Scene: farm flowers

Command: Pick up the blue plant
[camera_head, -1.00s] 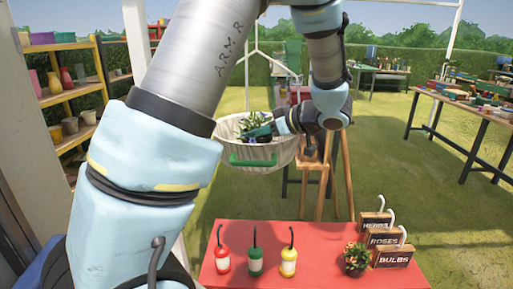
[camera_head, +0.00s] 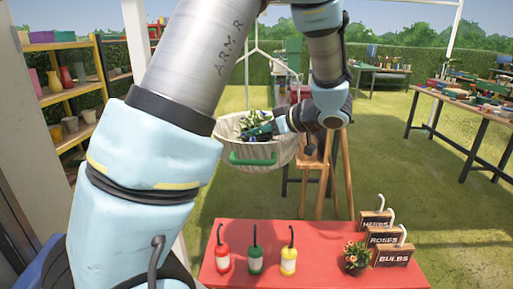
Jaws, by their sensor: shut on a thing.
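The blue plant (camera_head: 254,119), green leaves with dark blue showing below them, is in the mouth of a pale basket (camera_head: 229,146) with a green handle. My gripper (camera_head: 266,131) reaches in from the right and is shut on the plant. The fingertips are small and partly hidden by the leaves. I cannot tell whether the plant's base touches the inside of the basket, because the basket wall hides it.
A red table (camera_head: 322,275) in front carries red, green and yellow bottles (camera_head: 288,258), a small flowering plant (camera_head: 355,256) and signs (camera_head: 392,257) reading HERBS, ROSES and BULBS. A wooden stand (camera_head: 345,170) is behind. Shelves (camera_head: 75,95) stand at left.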

